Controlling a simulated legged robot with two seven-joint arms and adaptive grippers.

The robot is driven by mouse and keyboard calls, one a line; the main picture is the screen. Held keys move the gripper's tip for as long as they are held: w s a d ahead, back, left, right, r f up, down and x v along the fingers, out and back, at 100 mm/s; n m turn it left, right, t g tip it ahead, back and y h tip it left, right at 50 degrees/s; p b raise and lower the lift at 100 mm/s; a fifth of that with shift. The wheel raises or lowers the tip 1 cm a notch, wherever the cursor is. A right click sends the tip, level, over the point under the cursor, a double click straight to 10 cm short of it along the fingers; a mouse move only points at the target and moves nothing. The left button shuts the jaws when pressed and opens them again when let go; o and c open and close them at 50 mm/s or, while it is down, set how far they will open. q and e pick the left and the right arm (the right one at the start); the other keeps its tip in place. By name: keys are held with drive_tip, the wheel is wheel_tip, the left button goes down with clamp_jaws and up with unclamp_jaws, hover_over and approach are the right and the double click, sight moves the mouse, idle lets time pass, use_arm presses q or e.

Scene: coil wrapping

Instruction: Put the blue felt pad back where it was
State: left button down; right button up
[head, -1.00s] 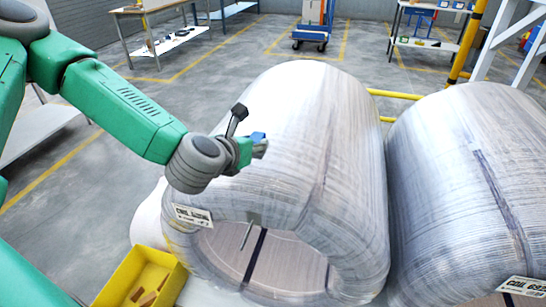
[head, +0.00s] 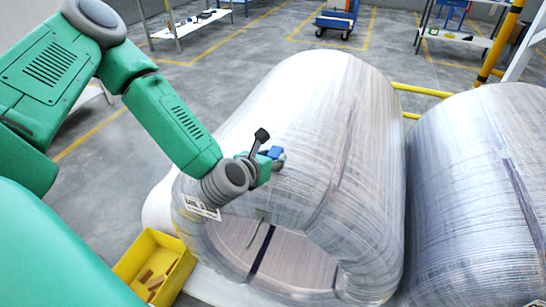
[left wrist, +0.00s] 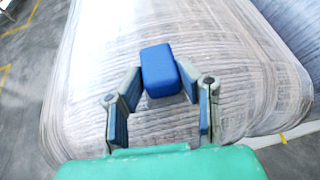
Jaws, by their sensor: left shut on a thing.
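The blue felt pad (left wrist: 160,70) is a small blue block held between the fingertips of my left gripper (left wrist: 159,82) in the left wrist view. In the head view the pad (head: 276,152) shows at the tip of my left gripper (head: 267,160), over the upper front part of the left wrapped coil (head: 330,120). The coil's wrapped surface fills the wrist view behind the pad. I cannot tell whether the pad touches the wrap. My right gripper is in neither view.
A second wrapped coil (head: 475,180) stands close on the right. A yellow bin (head: 130,262) with brown blocks sits at the lower left by the coil. Yellow rails (head: 425,91) run behind the coils. A blue cart (head: 335,22) and benches stand farther back on open floor.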

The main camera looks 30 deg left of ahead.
use_arm(q)
drive_tip(key=shift+a+f, duration=0.2)
drive_tip(key=shift+a, duration=0.2)
drive_tip(key=c, duration=1.2)
unclamp_jaws()
drive_tip(key=shift+o, duration=0.2)
drive_tip(key=shift+d+r, duration=0.1)
drive_tip(key=shift+d, duration=0.55)
drive_tip(key=shift+s+r, duration=0.15)
drive_tip(key=shift+s, duration=0.1)
drive_tip(key=v, duration=0.4)
drive_tip(key=b+v, duration=0.1)
drive_tip(key=v, duration=0.1)
drive_tip(key=shift+s+a, duration=0.35)
drive_tip(key=shift+s, duration=0.05)
drive_tip(key=shift+d+p+v, duration=0.15)
drive_tip(key=shift+p+v, duration=1.05)
drive_tip(key=shift+p, duration=0.6)
drive_tip(key=shift+d+p+v, duration=0.1)
drive_tip(key=shift+p+v, duration=1.1)
drive_tip(key=shift+p, duration=0.6)
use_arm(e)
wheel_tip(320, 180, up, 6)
